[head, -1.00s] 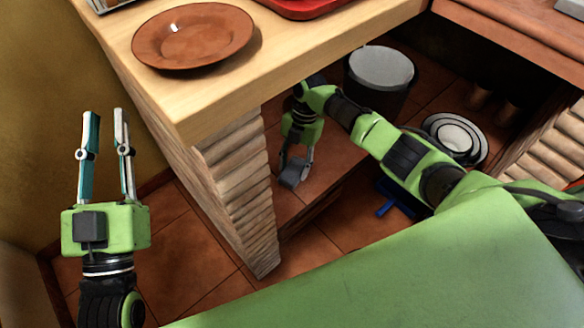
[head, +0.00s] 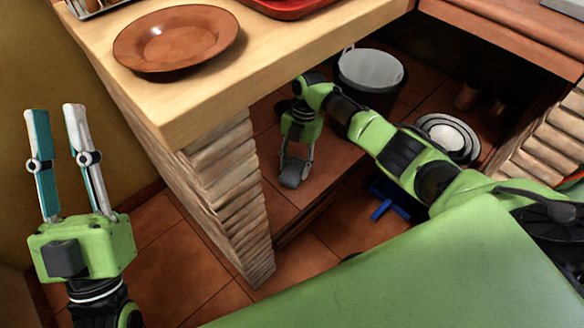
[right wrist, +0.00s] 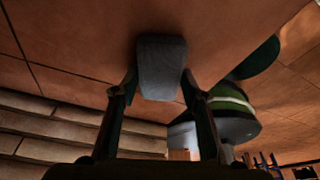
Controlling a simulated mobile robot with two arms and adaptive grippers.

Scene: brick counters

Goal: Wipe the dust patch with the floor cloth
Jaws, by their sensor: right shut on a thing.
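The floor cloth (head: 293,172) is a small grey block-like pad at the tips of my right gripper (head: 297,155), under the counter beside the brick pillar. My right gripper is shut on it. In the right wrist view the grey cloth (right wrist: 162,65) sits between the two fingers, with brown tiles beyond; I cannot tell whether it touches the surface. My left gripper (head: 55,110) is raised at the far left, its fingers apart and empty. I cannot make out a dust patch in either view.
The brick pillar (head: 228,195) stands left of my right gripper, under the wooden counter (head: 270,70) with a brown plate (head: 175,38). A bucket (head: 370,75), stacked dishes (head: 448,135) and a blue object (head: 388,198) lie behind and right. Tiled floor is clear by the pillar's foot.

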